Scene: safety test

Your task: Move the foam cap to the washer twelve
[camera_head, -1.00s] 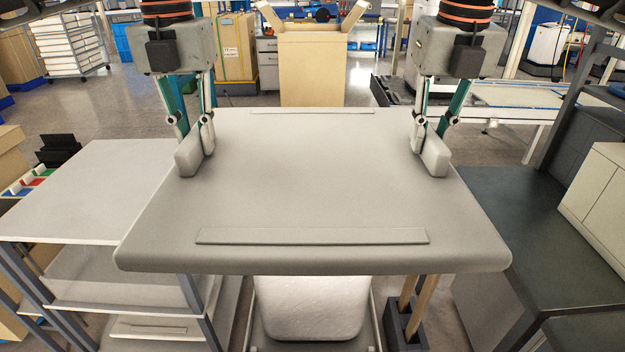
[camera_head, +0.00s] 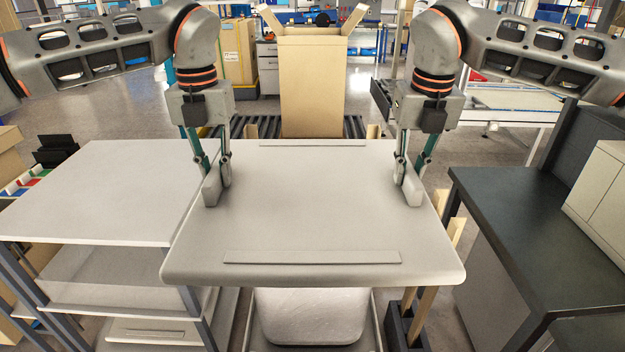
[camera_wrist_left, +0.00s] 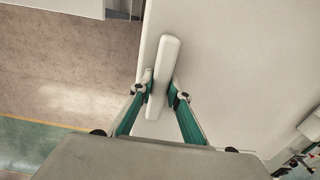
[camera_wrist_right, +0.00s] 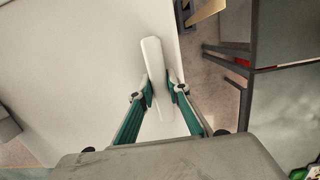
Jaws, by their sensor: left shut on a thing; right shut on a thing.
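The foam cap (camera_head: 310,210) is a wide pale grey slab with a raised strip near its front and back edges. It is held roughly level in the middle of the head view. My left gripper (camera_head: 216,180) is shut on the upright grip bar at the cap's left side, also seen in the left wrist view (camera_wrist_left: 162,85). My right gripper (camera_head: 411,180) is shut on the matching bar at the right side, also seen in the right wrist view (camera_wrist_right: 157,85). No label reading twelve is legible, so I cannot tell which thing is washer twelve.
A whitish block (camera_head: 312,318) shows below the cap's front edge. A tall open carton (camera_head: 312,85) stands behind, by a roller conveyor (camera_head: 262,127). A white shelf unit (camera_head: 95,190) is close at left; a dark bench (camera_head: 520,225) is at right, with a floor gap beside the cap.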

